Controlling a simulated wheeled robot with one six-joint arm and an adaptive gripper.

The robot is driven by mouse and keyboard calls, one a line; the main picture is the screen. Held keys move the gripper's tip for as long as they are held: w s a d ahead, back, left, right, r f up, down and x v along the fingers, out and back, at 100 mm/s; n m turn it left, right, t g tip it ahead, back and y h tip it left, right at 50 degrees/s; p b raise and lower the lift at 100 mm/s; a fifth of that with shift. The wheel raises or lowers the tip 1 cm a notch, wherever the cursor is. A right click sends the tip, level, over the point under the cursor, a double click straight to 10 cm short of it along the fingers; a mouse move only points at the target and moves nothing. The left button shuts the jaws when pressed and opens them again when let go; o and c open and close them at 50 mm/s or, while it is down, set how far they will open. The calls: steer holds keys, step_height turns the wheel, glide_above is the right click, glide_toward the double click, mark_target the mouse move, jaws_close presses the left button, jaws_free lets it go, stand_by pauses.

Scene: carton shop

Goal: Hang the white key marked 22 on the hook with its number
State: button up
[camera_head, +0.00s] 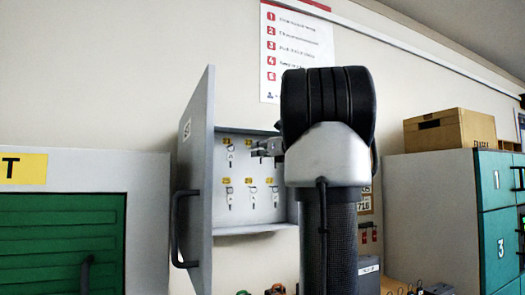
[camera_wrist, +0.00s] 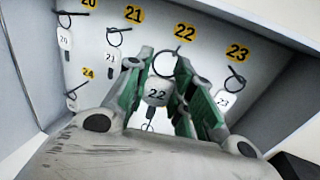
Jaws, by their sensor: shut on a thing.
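The white key tag marked 22 (camera_wrist: 157,94) is between the two green-padded fingers of my gripper (camera_wrist: 160,72) in the wrist view. The gripper is shut on it. Its dark ring (camera_wrist: 165,64) stands up past the fingertips, just below the yellow 22 label (camera_wrist: 184,31) on the cabinet's back panel. I cannot tell whether the ring is around the hook, which does not show clearly. In the head view my gripper (camera_head: 268,147) is in front of the upper row of the open key cabinet (camera_head: 262,229), and my arm hides the right part of it.
White key 21 (camera_wrist: 111,58) hangs left of my fingers and white key 23 (camera_wrist: 223,100) hangs right, both close. Key 20 (camera_wrist: 65,38) hangs farther left. The cabinet door (camera_head: 196,170) stands open on the left. The cabinet's side walls bound the space.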

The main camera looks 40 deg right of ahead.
steer(key=shift+w+d+f, duration=0.15)
steer(key=shift+w+d, duration=0.1)
steer(key=shift+w, duration=0.75)
steer(key=shift+w+d+f, duration=0.2)
steer(key=shift+w+d, duration=0.05)
steer(key=shift+w, duration=0.7)
steer(key=shift+w+d+f, duration=0.15)
steer(key=shift+w+d, duration=0.1)
steer(key=shift+w, duration=0.75)
steer(key=o, duration=0.9)
steer(key=s, duration=1.2)
